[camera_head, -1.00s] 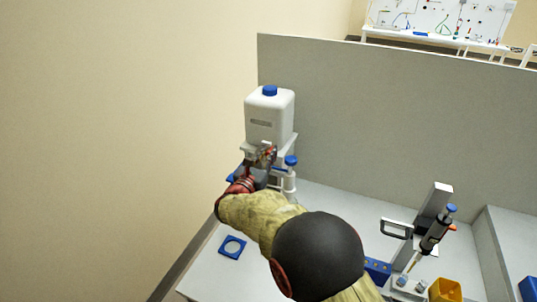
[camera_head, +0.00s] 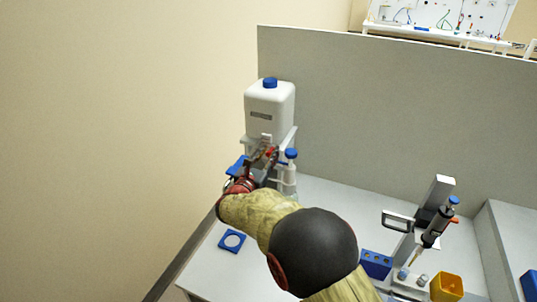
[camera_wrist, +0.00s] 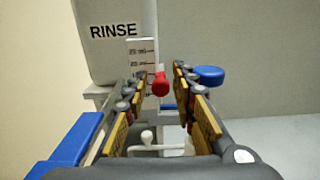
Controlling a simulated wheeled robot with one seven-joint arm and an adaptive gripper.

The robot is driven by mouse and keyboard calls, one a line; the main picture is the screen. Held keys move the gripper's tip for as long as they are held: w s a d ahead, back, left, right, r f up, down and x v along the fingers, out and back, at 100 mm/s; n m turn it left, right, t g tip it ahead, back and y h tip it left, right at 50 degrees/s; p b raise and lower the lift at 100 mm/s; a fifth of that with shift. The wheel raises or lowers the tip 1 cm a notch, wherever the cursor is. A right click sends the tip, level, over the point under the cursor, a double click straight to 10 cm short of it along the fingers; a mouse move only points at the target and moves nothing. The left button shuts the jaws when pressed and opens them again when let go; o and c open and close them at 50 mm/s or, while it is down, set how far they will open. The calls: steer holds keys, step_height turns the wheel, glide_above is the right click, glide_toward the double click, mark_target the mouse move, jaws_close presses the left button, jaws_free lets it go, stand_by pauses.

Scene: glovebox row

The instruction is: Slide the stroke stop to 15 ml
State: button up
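The stroke stop appears as a small red knob (camera_wrist: 160,84) in front of a white upright scale (camera_wrist: 143,55) with dark marks; the numbers are too small to read surely. In the wrist view my gripper (camera_wrist: 160,80) is open, with one finger on each side of the red knob and gaps visible. The dispenser's white bottle (camera_head: 269,108), labelled RINSE (camera_wrist: 113,30) in the wrist view, stands behind it. In the head view my gripper (camera_head: 263,156) is in front of the bottle stand and hides much of the scale.
A blue-capped small bottle (camera_head: 290,175) stands close to the right of my gripper. A blue plate (camera_wrist: 72,145) is at its left. A pipette stand (camera_head: 434,205) and a yellow box (camera_head: 446,288) are at right.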

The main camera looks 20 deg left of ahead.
steer(key=shift+o, duration=0.6)
steer(key=shift+s, duration=0.1)
steer(key=s, duration=1.1)
steer(key=shift+s+a, duration=0.35)
steer(key=shift+a, duration=0.1)
